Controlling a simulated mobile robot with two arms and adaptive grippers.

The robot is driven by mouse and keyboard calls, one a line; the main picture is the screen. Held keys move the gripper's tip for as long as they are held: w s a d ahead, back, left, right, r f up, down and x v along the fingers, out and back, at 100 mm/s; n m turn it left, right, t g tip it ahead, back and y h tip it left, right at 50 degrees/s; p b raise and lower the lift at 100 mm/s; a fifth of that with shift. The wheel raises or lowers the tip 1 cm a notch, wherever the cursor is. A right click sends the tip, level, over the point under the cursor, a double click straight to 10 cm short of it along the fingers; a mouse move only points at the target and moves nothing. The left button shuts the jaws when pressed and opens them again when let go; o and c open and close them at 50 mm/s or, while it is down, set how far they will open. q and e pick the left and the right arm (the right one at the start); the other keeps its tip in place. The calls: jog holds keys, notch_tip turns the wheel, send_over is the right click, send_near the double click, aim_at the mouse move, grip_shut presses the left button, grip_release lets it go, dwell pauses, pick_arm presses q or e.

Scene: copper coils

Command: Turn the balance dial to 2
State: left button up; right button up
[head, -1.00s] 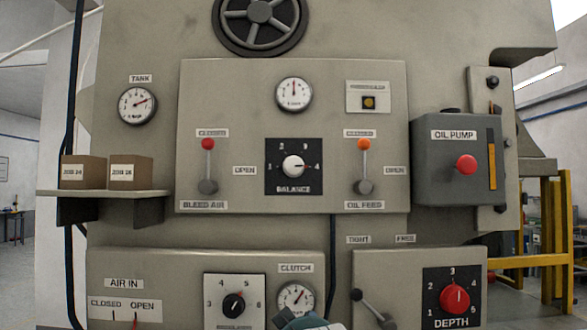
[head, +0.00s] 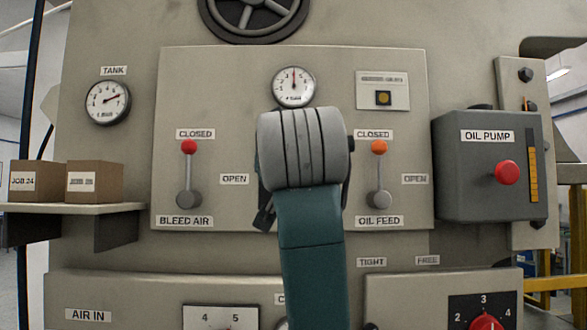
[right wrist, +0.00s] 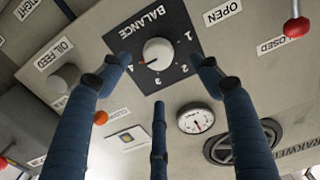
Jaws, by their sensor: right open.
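The balance dial is a white round knob (right wrist: 157,51) on a black plate (right wrist: 178,68) with numbers, shown upside down in the right wrist view. The red mark on the knob points down-left, on the side of the 4. In the head view my right gripper (head: 303,150) hides the knob and almost all of its plate. In the right wrist view my right gripper (right wrist: 158,78) is open, its blue fingers spread around the plate and apart from the knob. My left gripper is not in view.
A bleed air lever (head: 188,175) stands left of my gripper and an oil feed lever (head: 379,175) close on its right. A gauge (head: 294,87) is just above. The oil pump box (head: 490,165) juts out at the right. A shelf (head: 75,209) with two boxes is at the left.

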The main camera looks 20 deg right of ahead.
jog(key=p+x, duration=0.2)
jog(key=x, duration=0.6)
jog(key=shift+w+f+p, duration=0.25)
jog(key=shift+p, duration=0.15)
jog(key=shift+w+d+f, duration=0.1)
jog(key=shift+d, duration=0.1)
jog(key=shift+c, duration=0.8)
jog(key=c, duration=0.8)
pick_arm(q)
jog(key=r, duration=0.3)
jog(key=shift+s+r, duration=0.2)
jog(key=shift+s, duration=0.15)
pick_arm(e)
jog(key=shift+c, duration=0.9)
